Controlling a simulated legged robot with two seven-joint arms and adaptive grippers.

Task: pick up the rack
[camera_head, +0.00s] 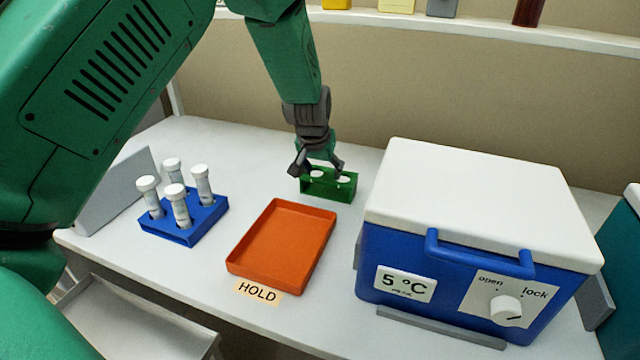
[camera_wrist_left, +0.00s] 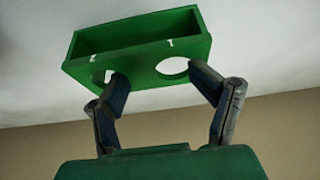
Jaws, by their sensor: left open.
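A small green rack (camera_head: 328,190) with round holes stands on the white bench behind the orange tray. In the left wrist view the green rack (camera_wrist_left: 138,52) fills the upper middle, with its holed face toward the fingers. My left gripper (camera_head: 318,167) is open at the top of this rack, fingers pointing down. In the wrist view its two fingertips (camera_wrist_left: 160,80) overlap the holed face, spread apart; I cannot tell whether they touch it. A blue rack (camera_head: 186,222) holding several white-capped tubes stands at the left. My right gripper is not in view.
An orange tray (camera_head: 283,243) lies in the middle, behind a HOLD label (camera_head: 257,292). A blue cooler box (camera_head: 455,275) with a white lid and a knob stands close to the right of the green rack. A grey panel (camera_head: 118,190) stands at the left. A wall lies behind.

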